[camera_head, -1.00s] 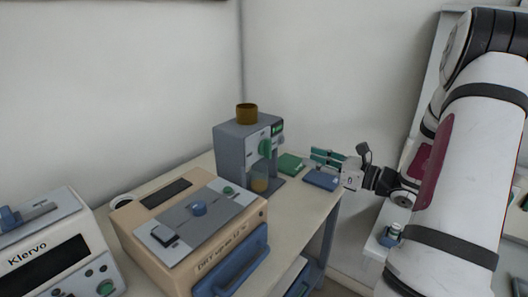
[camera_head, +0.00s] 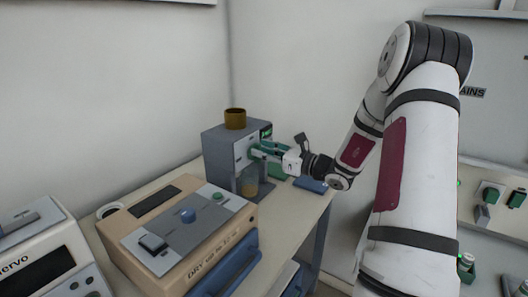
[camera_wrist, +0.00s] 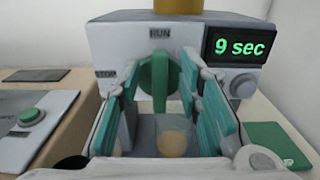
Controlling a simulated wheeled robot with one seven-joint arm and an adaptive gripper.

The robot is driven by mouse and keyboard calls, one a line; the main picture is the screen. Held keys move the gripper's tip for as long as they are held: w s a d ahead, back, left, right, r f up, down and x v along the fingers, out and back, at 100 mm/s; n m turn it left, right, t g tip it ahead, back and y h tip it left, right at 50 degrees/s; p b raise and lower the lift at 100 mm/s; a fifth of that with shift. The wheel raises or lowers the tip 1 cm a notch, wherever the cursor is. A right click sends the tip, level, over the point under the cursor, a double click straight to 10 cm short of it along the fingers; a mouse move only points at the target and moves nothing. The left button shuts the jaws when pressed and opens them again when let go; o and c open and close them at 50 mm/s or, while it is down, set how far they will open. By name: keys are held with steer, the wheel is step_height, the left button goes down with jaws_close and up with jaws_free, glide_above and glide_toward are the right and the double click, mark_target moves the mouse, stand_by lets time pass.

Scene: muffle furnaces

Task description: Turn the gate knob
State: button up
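The gate knob (camera_wrist: 158,82) is a green round knob on the front of a grey machine (camera_head: 224,152). Its raised grip stands upright, towards the RUN label above it, with a STOP label at its left. My gripper (camera_wrist: 161,88) is open in the wrist view, with one teal finger on each side of the knob. A small gap shows between the fingers and the knob, and I cannot tell whether they touch. In the head view my gripper (camera_head: 262,151) is at the machine's front and hides the knob.
The machine's display (camera_wrist: 240,47) reads 9 sec. A brown cup (camera_head: 235,118) sits on top, and a yellowish vessel (camera_head: 250,186) stands below the knob. A beige box (camera_head: 185,232) is at the left. A blue pad (camera_head: 312,184) and a green pad (camera_head: 277,173) lie at the right.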

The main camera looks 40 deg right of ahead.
jaws_close()
steer(key=shift+a+n+b, duration=0.1)
steer(key=shift+n+b, duration=0.3)
steer(key=n+b, duration=0.5)
steer(key=b, duration=0.3)
steer(key=a+f+n+b, duration=0.1)
steer(key=n+b, duration=0.5)
steer(key=b, duration=0.2)
steer(key=f+n+b, duration=0.1)
steer(key=n+b, duration=0.4)
steer(key=b, duration=0.3)
steer(key=shift+s+a+b, duration=0.25)
steer(key=shift+a+b, duration=0.05)
steer(key=shift+n+b, duration=0.5)
steer(key=shift+b, duration=0.05)
steer(key=shift+r+b, duration=0.1)
steer(key=shift+b, duration=0.2)
